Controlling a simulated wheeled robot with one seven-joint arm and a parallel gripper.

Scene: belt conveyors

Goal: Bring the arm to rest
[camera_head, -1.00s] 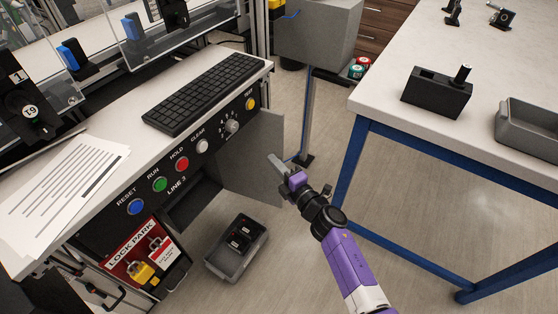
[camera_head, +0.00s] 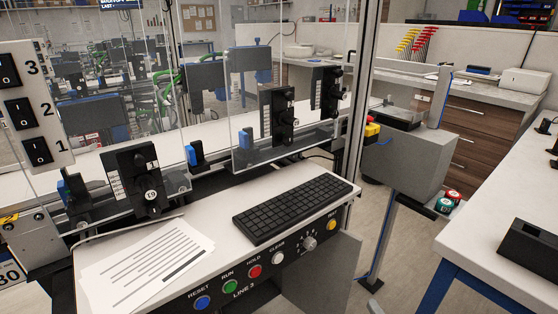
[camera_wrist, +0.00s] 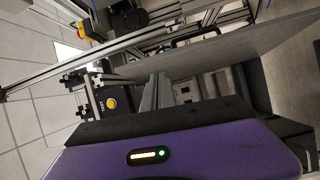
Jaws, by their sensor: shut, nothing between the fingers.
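My arm and gripper are out of the head view. In the wrist view my gripper (camera_wrist: 157,93) shows as grey fingers, shut together with nothing between them, above its purple housing with a small lit indicator. The fingers point toward the front of the control console, whose yellow button (camera_wrist: 111,103) is just left of them. I cannot tell the exact gap between the fingertips and the console.
The console holds a keyboard (camera_head: 294,209), papers (camera_head: 150,266) and a row of coloured buttons (camera_head: 230,286). Its open door (camera_head: 330,275) hangs below; the wrist view shows a grey panel (camera_wrist: 235,55). A white table (camera_head: 505,215) stands right, beyond a floor gap.

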